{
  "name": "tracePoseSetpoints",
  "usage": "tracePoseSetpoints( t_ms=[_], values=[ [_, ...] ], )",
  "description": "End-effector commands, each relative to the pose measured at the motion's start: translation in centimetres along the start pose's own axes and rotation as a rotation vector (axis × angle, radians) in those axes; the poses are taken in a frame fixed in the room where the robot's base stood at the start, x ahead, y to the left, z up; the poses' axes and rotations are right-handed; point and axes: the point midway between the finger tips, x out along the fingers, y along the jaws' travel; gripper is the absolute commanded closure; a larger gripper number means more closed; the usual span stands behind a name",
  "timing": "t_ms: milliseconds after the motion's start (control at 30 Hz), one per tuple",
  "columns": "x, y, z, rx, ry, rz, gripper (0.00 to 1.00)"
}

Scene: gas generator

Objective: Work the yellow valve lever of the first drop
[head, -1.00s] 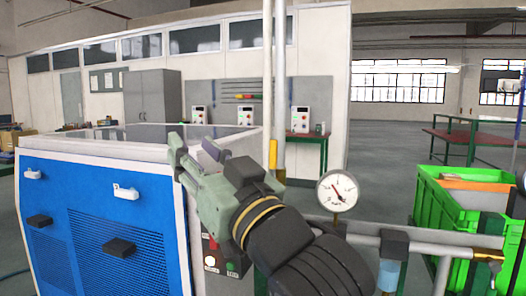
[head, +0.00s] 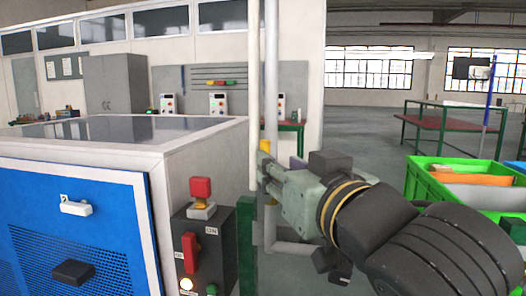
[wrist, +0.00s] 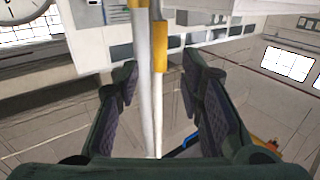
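The yellow valve lever (head: 265,147) stands upright along a pale vertical pipe (head: 271,90) in the head view. In the wrist view the yellow lever (wrist: 161,45) lies along the pipe (wrist: 150,90), in the gap between my fingers as seen by the camera. My gripper (head: 278,168) points at the pipe, with its fingertips just below the lever in the head view. In the wrist view my gripper (wrist: 162,85) is open, with a finger on each side of the pipe. I cannot tell the remaining distance or any contact. The lower pipe is partly hidden behind my gripper.
A blue and white generator cabinet (head: 85,240) fills the left front. A control box with a red button (head: 201,188) stands between it and the pipes. Green crates (head: 425,190) stand at right. A round gauge (wrist: 22,8) shows in the wrist view. Open floor lies behind.

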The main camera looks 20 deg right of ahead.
Motion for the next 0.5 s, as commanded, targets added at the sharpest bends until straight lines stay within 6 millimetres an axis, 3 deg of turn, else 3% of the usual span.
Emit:
tracePoseSetpoints(
  t_ms=[233, 500],
  values=[
    [4.8, 0.0, -0.1, 0.003, -0.003, -0.002, 0.65],
    [7.5, 0.0, -0.1, 0.000, 0.000, 0.000, 0.65]
  ],
)
